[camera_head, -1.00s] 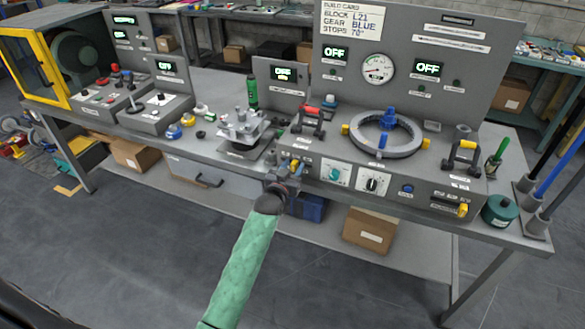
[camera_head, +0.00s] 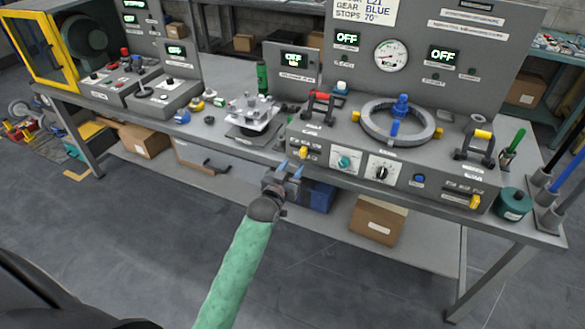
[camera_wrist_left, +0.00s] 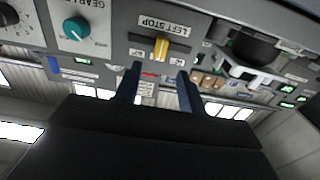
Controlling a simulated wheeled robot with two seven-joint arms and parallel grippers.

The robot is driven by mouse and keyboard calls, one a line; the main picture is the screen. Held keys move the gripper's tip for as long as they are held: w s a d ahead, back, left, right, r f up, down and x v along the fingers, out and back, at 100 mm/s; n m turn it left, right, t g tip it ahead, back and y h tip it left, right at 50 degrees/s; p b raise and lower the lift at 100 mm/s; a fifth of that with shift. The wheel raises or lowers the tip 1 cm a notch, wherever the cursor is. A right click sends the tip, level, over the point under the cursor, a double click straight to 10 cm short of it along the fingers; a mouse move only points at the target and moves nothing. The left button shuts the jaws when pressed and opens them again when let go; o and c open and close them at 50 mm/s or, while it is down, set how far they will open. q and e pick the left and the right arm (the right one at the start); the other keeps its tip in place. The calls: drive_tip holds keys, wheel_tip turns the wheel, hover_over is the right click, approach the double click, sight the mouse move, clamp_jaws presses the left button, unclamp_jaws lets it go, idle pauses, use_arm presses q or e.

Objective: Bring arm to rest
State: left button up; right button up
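My left gripper (camera_head: 290,170) is on the green-sleeved arm, just in front of the bench's front edge. Its two blue-grey fingers also show in the left wrist view (camera_wrist_left: 158,80), apart with nothing between their tips. The yellow left stop lever (camera_head: 304,152) is on the console front, just beyond the fingertips. In the left wrist view the lever (camera_wrist_left: 161,48) shows under the "LEFT STOP" label, and a gap appears to separate it from the fingers. My right gripper is not in view.
The console (camera_head: 330,146) carries a grey ring (camera_head: 432,128), a teal knob (camera_head: 345,162) and a black knob (camera_head: 382,172). A blue bin (camera_head: 320,197) and a cardboard box (camera_head: 377,220) are below the bench. The floor in front is clear.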

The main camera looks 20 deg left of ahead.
use_arm(q)
drive_tip(key=s+d+f+g, duration=0.2)
drive_tip(key=s+f+g, duration=0.3)
drive_tip(key=f, duration=0.3)
drive_tip(key=s+d+f+g, duration=0.3)
drive_tip(key=s+f+g, duration=0.2)
drive_tip(key=f, duration=0.3)
drive_tip(key=s+d+f+g, duration=0.2)
drive_tip(key=s+f, duration=0.3)
drive_tip(key=s, duration=0.5)
drive_tip(key=s+d+f+m+g, duration=0.1)
drive_tip(key=s+f, duration=0.4)
drive_tip(key=s, duration=0.5)
drive_tip(key=s+d+f+g, duration=0.3)
drive_tip(key=s+f, duration=0.3)
drive_tip(key=s, duration=0.4)
drive_tip(key=shift+s+d+m+g, duration=0.3)
drive_tip(key=shift+s+d+g, duration=0.1)
